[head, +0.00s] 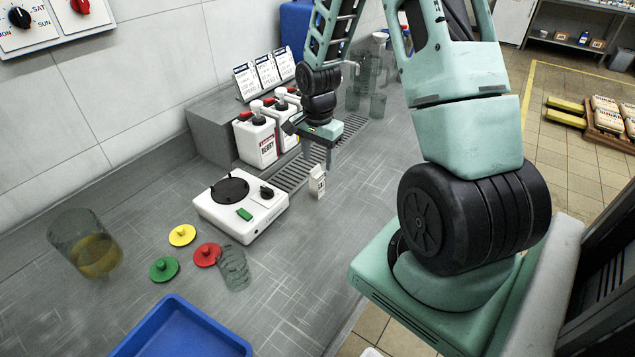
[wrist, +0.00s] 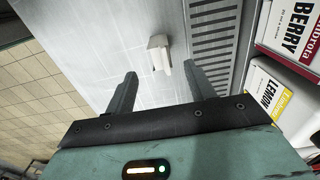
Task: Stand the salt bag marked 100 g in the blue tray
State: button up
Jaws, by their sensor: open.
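A small white bag (head: 317,181) stands upright on the grey counter beside the drain grating; its marking is too small to read. In the wrist view the bag (wrist: 160,56) lies ahead of the fingertips, roughly between their lines. My gripper (head: 318,165) is open and empty, pointing down just above or behind the bag; the wrist view shows its two fingers (wrist: 162,80) spread apart. I cannot tell whether a finger touches the bag. The blue tray (head: 236,343) is at the front of the counter, cut off by the bottom edge, and its visible part looks empty.
A white device with a black round plate (head: 215,210) stands left of the bag. White jugs (head: 255,138) with pumps stand behind.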

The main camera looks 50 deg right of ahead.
aim_at(318, 174)
jog(key=shift+f+p, duration=0.85)
jog(key=shift+f, duration=3.15)
grip_shut()
jog(key=shift+r, duration=0.1)
